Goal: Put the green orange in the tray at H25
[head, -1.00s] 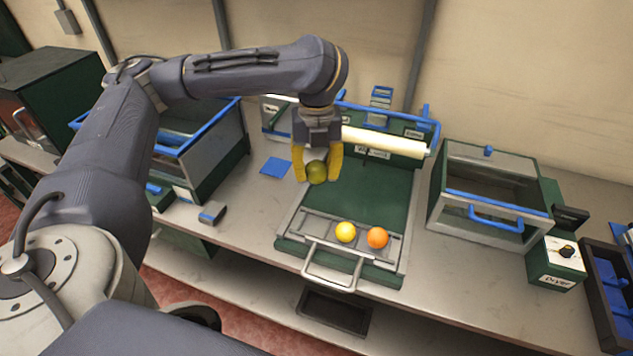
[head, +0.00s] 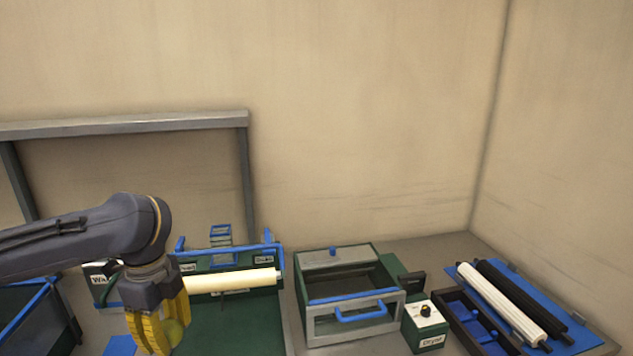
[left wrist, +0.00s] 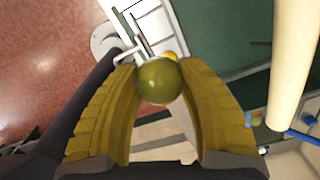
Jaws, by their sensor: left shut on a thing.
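The green orange (head: 172,332) is held between the yellow fingers of my left gripper (head: 160,335), low in the head view. In the left wrist view the green orange (left wrist: 159,82) sits between the two fingertips (left wrist: 158,90). My left gripper is shut on it, above the green board. No tray marked H25 can be made out in these views. My right gripper is not in view. A yellow orange (left wrist: 170,56) shows partly behind the green orange in the left wrist view.
A cream roller (head: 232,281) lies across the green board (head: 235,325). The wall behind is bare.

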